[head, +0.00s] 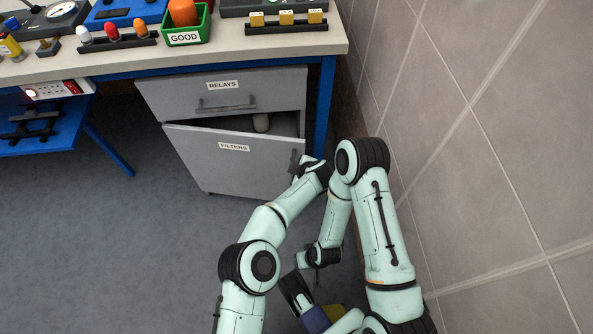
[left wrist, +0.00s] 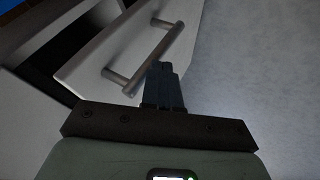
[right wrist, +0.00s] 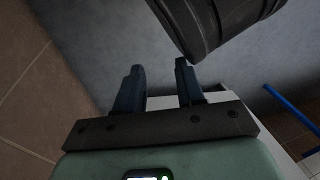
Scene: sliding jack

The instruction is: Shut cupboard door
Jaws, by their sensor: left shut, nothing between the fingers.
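The grey cupboard door (head: 225,165), labelled FILTERS, stands ajar under the drawer labelled RELAYS. The door's bar handle (left wrist: 150,55) shows close up in the left wrist view. My left gripper (left wrist: 166,68) is shut and empty, with its fingertips close beside the handle bar; I cannot tell whether they touch. My right gripper (right wrist: 160,68) is open and empty, away from the door.
The workbench top (head: 220,60) above carries a green GOOD bin (head: 187,37) and several small parts. A tiled wall (head: 480,130) stands close on the right. A blue bench leg (head: 323,105) is beside the cupboard. The floor (head: 110,240) at left is clear.

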